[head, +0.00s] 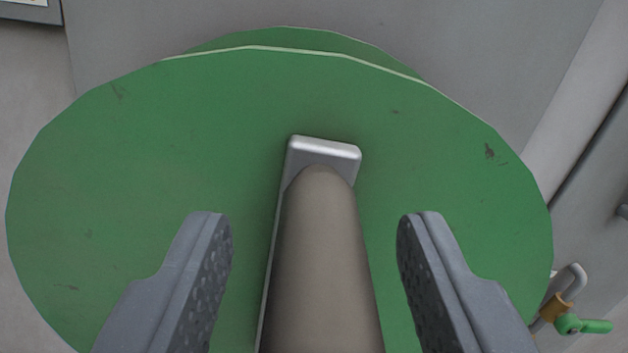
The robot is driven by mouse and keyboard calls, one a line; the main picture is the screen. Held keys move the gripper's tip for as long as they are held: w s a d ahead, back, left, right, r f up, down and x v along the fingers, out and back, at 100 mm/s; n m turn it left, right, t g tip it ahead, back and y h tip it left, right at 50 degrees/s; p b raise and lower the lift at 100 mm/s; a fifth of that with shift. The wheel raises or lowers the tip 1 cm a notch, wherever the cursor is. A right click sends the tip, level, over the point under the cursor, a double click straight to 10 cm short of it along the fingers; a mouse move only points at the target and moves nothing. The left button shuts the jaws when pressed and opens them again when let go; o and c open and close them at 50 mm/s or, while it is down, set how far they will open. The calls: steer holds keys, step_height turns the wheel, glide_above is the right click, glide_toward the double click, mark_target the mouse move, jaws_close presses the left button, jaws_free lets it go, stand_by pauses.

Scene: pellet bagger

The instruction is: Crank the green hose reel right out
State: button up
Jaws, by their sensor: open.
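The green hose reel (150,170) fills most of the head view, its round face toward me. A second green disc edge (300,38) shows behind it at the top. A metal crank arm (322,150) lies on the reel's face near the middle. A thick grey-brown handle (322,260) stands out from it toward me. My gripper (315,225) is open, with one finger left and one right of the handle. Gaps show between the handle and both fingers. The handle's near end runs out of the bottom of the picture.
A grey panel (480,60) stands behind the reel. At the lower right, a small green lever (590,326) with a brass-coloured fitting (556,306) sits beside the reel's edge. A pale pipe or column (578,125) runs along the right. Part of a grey box (30,12) shows at the top left.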

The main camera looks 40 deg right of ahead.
steer(key=shift+x, duration=0.75)
jaws_close()
steer(key=shift+a, duration=0.1)
steer(key=shift+b, duration=0.3)
